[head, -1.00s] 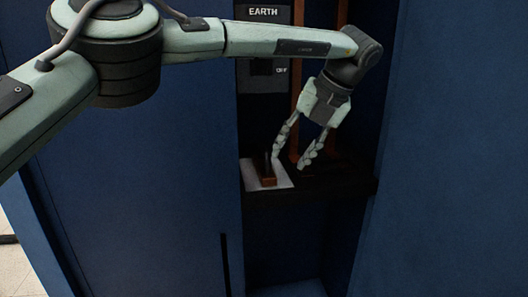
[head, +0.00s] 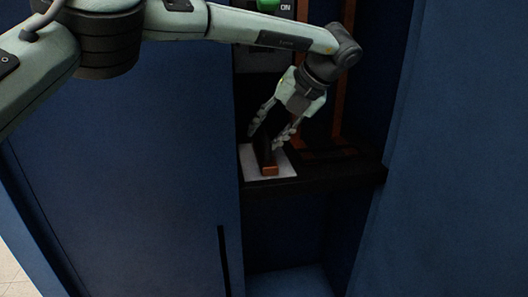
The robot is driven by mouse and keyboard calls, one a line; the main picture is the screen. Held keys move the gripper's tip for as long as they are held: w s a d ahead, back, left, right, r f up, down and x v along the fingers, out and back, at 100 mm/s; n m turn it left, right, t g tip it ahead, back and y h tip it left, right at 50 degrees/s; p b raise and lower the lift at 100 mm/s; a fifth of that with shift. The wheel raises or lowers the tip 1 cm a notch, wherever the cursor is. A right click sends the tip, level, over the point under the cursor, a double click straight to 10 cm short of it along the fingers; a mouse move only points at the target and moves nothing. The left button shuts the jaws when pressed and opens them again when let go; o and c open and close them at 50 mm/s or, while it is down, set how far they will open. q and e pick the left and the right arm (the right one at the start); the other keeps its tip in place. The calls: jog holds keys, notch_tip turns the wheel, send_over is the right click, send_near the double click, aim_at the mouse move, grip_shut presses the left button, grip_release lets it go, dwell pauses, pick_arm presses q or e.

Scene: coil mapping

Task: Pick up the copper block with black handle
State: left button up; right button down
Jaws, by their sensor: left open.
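The copper block (head: 269,170) sits on a white pad (head: 250,164) on the dark shelf inside the blue cabinet. Its black handle (head: 265,150) stands upright from it. My left gripper (head: 265,139) is open and comes down from the upper right. In the picture its fingertips lie on either side of the handle's upper part. I cannot tell whether they touch it. My right gripper is not in view.
The dark shelf (head: 330,172) reaches right of the pad, with copper bars (head: 345,120) rising behind it. Blue cabinet walls (head: 130,180) stand close on both sides. A green switch (head: 268,6) marked ON is above. Below the shelf is an open recess.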

pick_arm(q)
grip_shut()
jog(key=shift+d, duration=0.1)
dwell(0.7)
